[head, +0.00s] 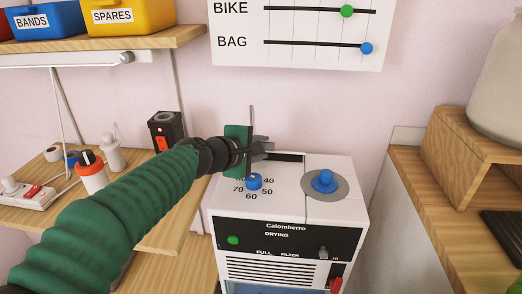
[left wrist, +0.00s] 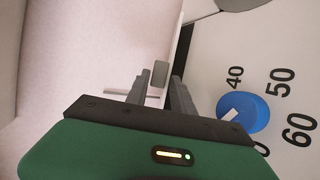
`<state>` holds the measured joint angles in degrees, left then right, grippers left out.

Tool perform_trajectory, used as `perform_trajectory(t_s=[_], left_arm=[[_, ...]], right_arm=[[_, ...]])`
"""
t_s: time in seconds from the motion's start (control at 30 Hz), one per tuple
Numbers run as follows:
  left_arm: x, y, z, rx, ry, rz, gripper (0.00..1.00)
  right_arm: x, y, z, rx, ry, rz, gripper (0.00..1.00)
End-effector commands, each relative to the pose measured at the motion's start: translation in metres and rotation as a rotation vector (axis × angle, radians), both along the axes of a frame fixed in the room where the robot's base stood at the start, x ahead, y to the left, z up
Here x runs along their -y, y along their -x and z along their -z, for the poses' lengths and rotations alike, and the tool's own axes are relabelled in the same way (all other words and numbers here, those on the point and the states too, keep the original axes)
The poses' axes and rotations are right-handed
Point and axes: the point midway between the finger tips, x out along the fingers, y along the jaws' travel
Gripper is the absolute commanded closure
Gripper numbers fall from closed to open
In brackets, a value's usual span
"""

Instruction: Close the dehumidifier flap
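The white dehumidifier (head: 290,205) stands at the lower middle of the head view, with a dark slot (head: 287,157) at the back of its top. I cannot clearly make out the flap; a thin grey upright strip (head: 251,114) shows behind my gripper, and I cannot tell whether it is part of the flap. My left gripper (head: 268,146) is above the back left of the top, fingers pointing right. In the left wrist view its fingers (left wrist: 159,92) are apart, with a small grey block (left wrist: 159,74) showing between their tips; contact cannot be told. My right gripper is not in view.
A blue dial (head: 254,181) and a blue knob (head: 325,180) stand up from the dehumidifier's top. A wooden shelf (head: 400,165) is at the right. A left shelf (head: 165,232) holds an orange-and-white bottle (head: 91,174) and a black box (head: 165,130).

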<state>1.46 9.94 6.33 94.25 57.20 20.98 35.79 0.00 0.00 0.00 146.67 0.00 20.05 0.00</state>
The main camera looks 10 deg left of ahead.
Motion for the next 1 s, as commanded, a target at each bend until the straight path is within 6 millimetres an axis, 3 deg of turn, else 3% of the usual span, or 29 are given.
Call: perform_trajectory(t_s=[0.1, 0.47, 0.57, 1.0], left_arm=[[0.000, 0.000, 0.000, 0.000, 0.001, 0.000, 0.58], [-0.002, 0.006, -0.003, -0.002, 0.001, 0.002, 0.58], [-0.009, 0.021, -0.011, 0.000, 0.001, 0.000, 0.58], [-0.056, 0.120, -0.062, -0.001, 0.002, -0.001, 0.58]], right_arm=[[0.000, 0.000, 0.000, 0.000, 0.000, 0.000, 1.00], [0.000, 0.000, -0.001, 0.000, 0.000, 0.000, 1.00], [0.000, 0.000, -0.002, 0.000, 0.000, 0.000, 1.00], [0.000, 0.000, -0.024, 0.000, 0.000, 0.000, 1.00]])
